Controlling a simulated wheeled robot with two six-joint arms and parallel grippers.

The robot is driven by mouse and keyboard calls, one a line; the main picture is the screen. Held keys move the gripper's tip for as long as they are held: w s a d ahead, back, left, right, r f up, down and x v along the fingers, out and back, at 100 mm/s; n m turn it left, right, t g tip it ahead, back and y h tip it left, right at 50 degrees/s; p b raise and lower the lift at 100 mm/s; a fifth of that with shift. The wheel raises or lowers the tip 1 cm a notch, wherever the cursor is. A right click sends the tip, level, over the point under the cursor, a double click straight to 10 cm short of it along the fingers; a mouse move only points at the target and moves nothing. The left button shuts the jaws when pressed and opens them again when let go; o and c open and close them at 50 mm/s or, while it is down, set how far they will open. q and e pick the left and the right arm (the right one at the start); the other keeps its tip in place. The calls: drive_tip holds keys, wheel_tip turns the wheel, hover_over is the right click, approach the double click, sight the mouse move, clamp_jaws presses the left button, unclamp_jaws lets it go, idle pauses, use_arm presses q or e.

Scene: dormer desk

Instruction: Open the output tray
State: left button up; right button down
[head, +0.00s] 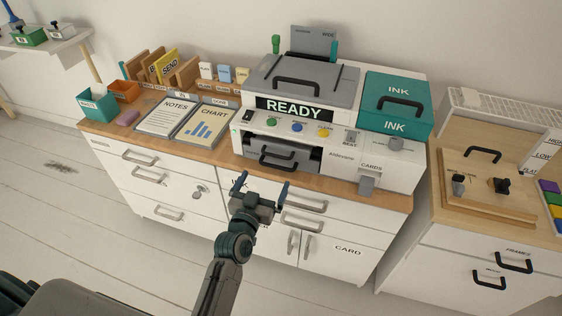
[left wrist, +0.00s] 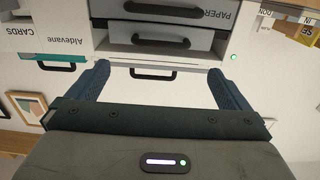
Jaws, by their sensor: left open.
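The white printer (head: 340,160) stands on the wooden counter, with its panel reading READY. In its front opening are dark grey tray fronts with handles; the lower front (head: 290,165) is closed in. No label saying output is readable. In the left wrist view, which is upside down, a grey tray front (left wrist: 200,40) has a black handle, beside another front marked PAPER (left wrist: 218,14). My left gripper (head: 260,189) is open and empty, in front of and below the trays, its fingers apart from them. My right gripper is not in view.
Teal INK box (head: 398,104) and grey card lever (head: 366,184) are at the printer's right. Notes and chart pads (head: 205,127) lie to the left. White drawers with handles (head: 303,203) are below the counter, close to my gripper. Open floor lies in front.

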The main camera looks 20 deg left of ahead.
use_arm(q)
drive_tip(key=w+p, duration=0.2)
drive_tip(key=w, duration=0.8)
drive_tip(key=shift+d, duration=0.15)
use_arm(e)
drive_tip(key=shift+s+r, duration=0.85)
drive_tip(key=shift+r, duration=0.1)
